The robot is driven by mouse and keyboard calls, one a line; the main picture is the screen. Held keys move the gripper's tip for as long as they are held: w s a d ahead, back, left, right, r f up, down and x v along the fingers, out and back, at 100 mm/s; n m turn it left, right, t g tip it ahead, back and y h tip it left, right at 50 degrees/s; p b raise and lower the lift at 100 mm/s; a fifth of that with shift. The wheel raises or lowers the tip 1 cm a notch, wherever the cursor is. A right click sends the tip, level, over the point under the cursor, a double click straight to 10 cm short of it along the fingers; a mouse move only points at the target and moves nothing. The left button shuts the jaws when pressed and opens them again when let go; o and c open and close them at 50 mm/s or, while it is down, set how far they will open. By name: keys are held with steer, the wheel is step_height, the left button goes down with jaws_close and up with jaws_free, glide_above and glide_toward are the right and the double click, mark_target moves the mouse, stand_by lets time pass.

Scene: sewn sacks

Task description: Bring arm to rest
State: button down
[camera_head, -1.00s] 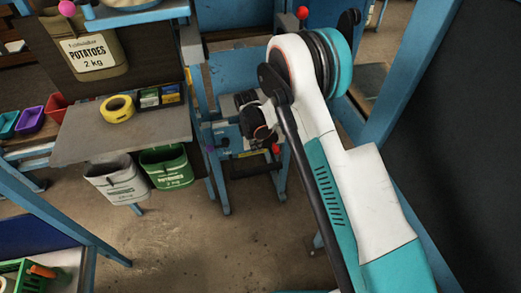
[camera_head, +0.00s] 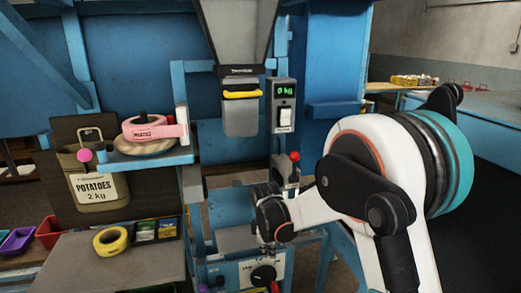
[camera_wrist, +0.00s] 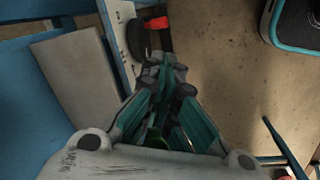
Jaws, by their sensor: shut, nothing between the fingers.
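My arm (camera_head: 375,170) is white and teal and folded at the right of the head view. Its elbow is bent, and the forearm points left and away toward the blue machine. The dark wrist end (camera_head: 272,212) is in front of the machine's lower part; the fingers cannot be made out there. In the wrist view my gripper (camera_wrist: 165,62) shows its teal and grey fingers together, shut with nothing between them. The fingers are over the floor beside a blue frame.
A blue weighing machine with a grey hopper (camera_head: 237,30) and a display (camera_head: 285,92) stands ahead. On the left are a potato sack (camera_head: 100,190), a pink tape dispenser (camera_head: 150,128) and a grey shelf (camera_head: 70,265) with yellow tape (camera_head: 110,240). Bare floor (camera_wrist: 225,90) shows below.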

steer(key=s+d+r+m+t, duration=0.1)
steer(key=s+d+r+m, duration=0.4)
steer(key=r, duration=0.4)
steer(key=s+d+r+m+t, duration=0.1)
steer(key=s+d+r+m, duration=0.1)
steer(key=s+d+r, duration=0.45)
steer(key=s+d+r+m+t, duration=0.1)
steer(key=s+d+r+m, duration=0.1)
steer(key=s, duration=0.7)
steer(key=s+d+r+m+t, duration=0.2)
steer(key=s+d+m, duration=0.2)
steer(key=s+m, duration=0.3)
steer(key=shift+s+y, duration=0.3)
steer(key=shift+s, duration=0.9)
